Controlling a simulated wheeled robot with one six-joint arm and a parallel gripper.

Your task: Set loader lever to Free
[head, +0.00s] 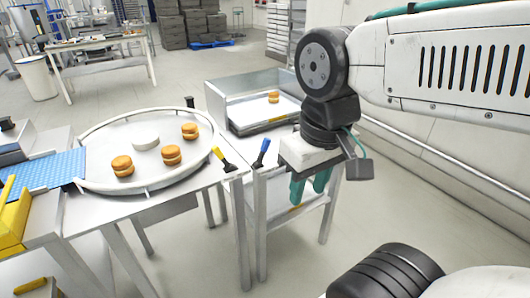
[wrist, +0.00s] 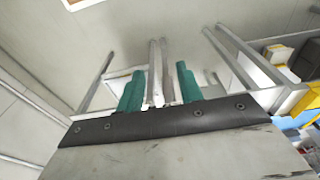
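Two levers stand at the front edge of the metal tables in the head view. One has a yellow grip (head: 217,154) and tilts to the left; the other has a blue grip (head: 264,146) and tilts slightly to the right. I cannot read any label that tells which is the loader lever or where Free is. My gripper (head: 309,188) hangs to the right of the blue-gripped lever, apart from it, with green fingers pointing down. In the wrist view the fingers (wrist: 158,88) are spread, with nothing held between them; table legs show beyond. No lever is clear there.
A round, rimmed table (head: 97,183) holds several filled rounds and a white disc (head: 145,142). A clear-walled tray (head: 240,121) behind the levers holds one round (head: 273,97). A blue mat (head: 55,172) and yellow parts (head: 12,218) are at left. Floor is free at right.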

